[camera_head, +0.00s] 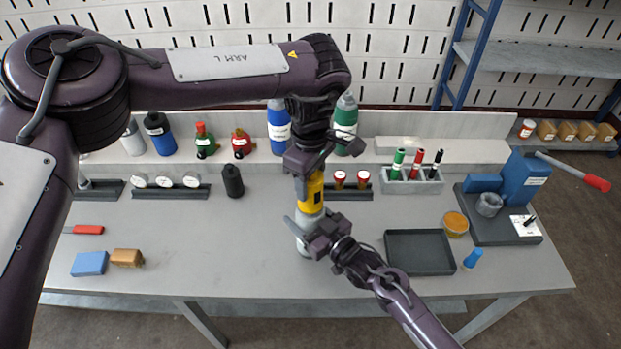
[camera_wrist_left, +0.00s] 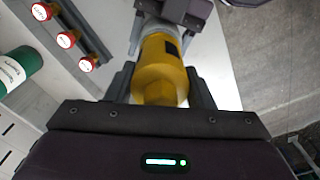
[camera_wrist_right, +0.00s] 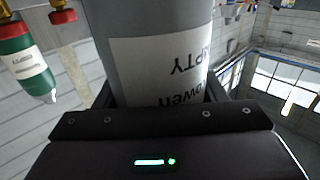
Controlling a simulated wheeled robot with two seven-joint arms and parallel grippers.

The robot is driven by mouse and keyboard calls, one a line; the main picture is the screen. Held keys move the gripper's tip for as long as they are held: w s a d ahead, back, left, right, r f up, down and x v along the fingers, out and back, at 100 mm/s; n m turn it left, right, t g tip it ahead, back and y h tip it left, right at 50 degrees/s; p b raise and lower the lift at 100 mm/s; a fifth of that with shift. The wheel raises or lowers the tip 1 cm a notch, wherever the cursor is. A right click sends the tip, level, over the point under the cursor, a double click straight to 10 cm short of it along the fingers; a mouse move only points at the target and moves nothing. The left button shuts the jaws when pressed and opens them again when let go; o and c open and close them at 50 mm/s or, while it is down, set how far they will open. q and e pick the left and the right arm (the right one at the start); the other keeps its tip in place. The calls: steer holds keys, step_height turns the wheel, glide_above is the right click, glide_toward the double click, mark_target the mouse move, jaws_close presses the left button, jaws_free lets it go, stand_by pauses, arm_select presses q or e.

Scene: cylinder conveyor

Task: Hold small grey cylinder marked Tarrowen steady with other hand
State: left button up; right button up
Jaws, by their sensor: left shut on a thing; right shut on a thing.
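The small grey cylinder (camera_head: 304,249) stands upright at the front middle of the table. Its white label, partly reading "owen" and "EMPTY", shows upside down in the right wrist view (camera_wrist_right: 150,65). My right gripper (camera_head: 308,231) is shut around the cylinder's body from the right. A yellow fitting (camera_head: 309,201) with a dark patch sits on the cylinder's top; it also shows in the left wrist view (camera_wrist_left: 160,75). My left gripper (camera_head: 311,183) points down from above and is shut on the yellow fitting. The joint between fitting and cylinder is partly hidden.
A dark empty tray (camera_head: 420,267) lies to the right, near a blue cone-like piece (camera_head: 472,259) and an amber round tub (camera_head: 455,222). A black cylinder (camera_head: 232,182) stands behind left. A blue block (camera_head: 89,263) and brown brush (camera_head: 127,258) lie front left. The left-middle tabletop is clear.

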arm_select(q)
steer(key=shift+c, duration=1)
steer(key=n, duration=0.4)
steer(key=shift+n, duration=1)
steer(key=n, duration=0.2)
steer(key=shift+n, duration=0.4)
steer(key=n, duration=0.3)
steer(key=shift+n, duration=0.3)
steer(key=shift+n, duration=0.5)
steer(key=n, duration=0.4)
steer(key=shift+n, duration=0.3)
